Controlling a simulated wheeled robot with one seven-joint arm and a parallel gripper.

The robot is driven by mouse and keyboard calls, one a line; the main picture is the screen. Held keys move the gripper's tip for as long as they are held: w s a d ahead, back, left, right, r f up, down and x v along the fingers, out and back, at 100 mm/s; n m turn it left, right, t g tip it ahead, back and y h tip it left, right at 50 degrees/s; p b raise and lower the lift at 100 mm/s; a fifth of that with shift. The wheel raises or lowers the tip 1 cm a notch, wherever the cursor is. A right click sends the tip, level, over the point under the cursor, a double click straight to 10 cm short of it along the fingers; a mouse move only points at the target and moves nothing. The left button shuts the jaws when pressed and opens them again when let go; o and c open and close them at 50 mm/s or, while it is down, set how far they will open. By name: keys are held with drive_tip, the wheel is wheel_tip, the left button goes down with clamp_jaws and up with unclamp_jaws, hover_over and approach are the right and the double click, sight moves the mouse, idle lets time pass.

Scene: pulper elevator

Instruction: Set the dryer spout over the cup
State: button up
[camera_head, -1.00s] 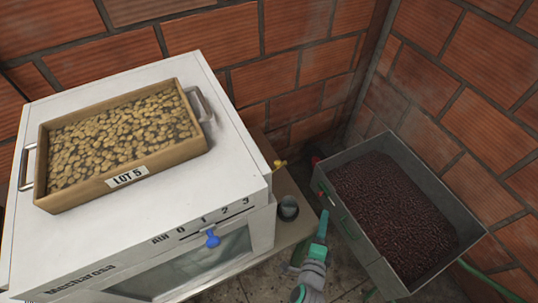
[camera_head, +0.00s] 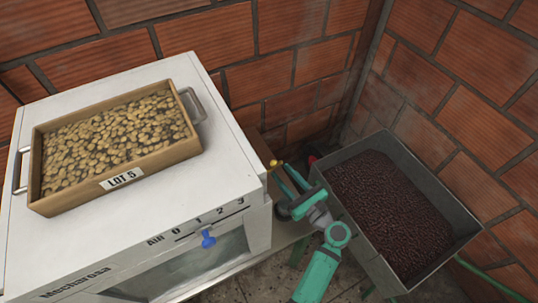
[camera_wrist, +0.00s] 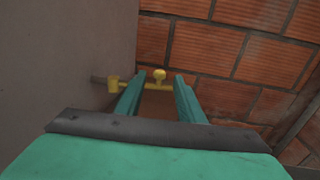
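The dryer (camera_head: 130,230) is a white box marked Mecharosa. A small yellow spout (camera_head: 273,163) sticks out from its right side. In the wrist view the spout (camera_wrist: 146,87) runs sideways from the grey dryer wall (camera_wrist: 70,60), with a round yellow knob (camera_wrist: 159,75) on it. My gripper (camera_head: 289,179) is beside the dryer's right side at the spout. In the wrist view my gripper (camera_wrist: 159,84) is open, its two green fingers on either side of the knob; I cannot tell whether they touch it. The cup is hidden behind my gripper in the head view.
A wooden tray (camera_head: 117,183) of pale beans labelled LOT 5 sits on the dryer. A grey metal bin (camera_head: 437,203) of dark red cherries stands close on the right. Brick walls (camera_head: 300,60) close off the back. A blue knob (camera_head: 208,238) is on the dryer front.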

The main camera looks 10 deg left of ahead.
drive_tip(key=x, duration=1)
drive_tip(key=shift+w+a, duration=0.1)
drive_tip(key=shift+c, duration=0.7)
clamp_jaws()
